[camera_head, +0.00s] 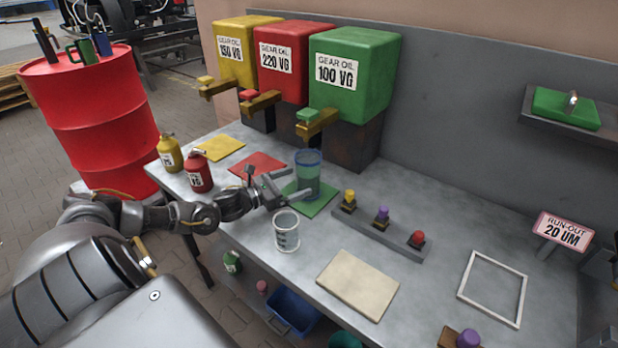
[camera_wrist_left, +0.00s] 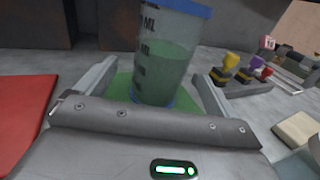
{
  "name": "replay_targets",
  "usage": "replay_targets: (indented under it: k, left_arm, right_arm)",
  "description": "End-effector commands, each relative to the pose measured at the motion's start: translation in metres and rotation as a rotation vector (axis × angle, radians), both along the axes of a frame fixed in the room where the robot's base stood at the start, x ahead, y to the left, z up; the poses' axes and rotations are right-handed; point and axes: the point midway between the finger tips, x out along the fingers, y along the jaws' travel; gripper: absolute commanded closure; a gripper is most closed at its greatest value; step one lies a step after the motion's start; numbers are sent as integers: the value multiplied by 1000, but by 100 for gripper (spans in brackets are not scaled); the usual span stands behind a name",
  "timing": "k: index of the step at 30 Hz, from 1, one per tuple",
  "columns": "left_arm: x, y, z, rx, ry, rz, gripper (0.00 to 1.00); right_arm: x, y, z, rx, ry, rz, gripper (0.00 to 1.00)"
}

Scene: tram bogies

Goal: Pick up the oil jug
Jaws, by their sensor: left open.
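A clear jug with a blue rim and green liquid in it (camera_head: 308,172) stands upright on a green mat (camera_head: 322,208) on the grey bench. I take it for the oil jug. It also shows large in the left wrist view (camera_wrist_left: 167,60), with dark level marks on its side. My left gripper (camera_head: 287,186) is open and low over the bench, its fingers pointing at the jug. In the left wrist view the jug stands between the lines of the two fingers (camera_wrist_left: 157,85); I cannot tell whether either touches it. My right gripper is not in view.
A clear marked beaker (camera_head: 287,231) stands close in front of my left gripper. Red (camera_head: 199,172) and yellow (camera_head: 169,154) oil cans stand at the left. The green oil tank (camera_head: 354,75) and its tap (camera_head: 317,123) are behind the jug. A button strip (camera_head: 375,233) lies right.

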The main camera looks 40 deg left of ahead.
Motion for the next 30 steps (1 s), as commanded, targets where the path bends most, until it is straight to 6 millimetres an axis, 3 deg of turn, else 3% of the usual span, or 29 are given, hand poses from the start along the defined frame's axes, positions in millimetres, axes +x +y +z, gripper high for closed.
replay_targets:
  k: [8,18,27,30]
  left_arm:
    - [10,-5,1,-1,-1,-1,6]
    - [52,-21,-1,-2,-2,-1,6]
    - [55,-23,-3,0,0,-2,6]
    - [55,-23,-3,-1,0,-2,19]
  right_arm:
    - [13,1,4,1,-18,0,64]
    - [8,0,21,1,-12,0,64]
    - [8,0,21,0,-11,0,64]
    - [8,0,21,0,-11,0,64]
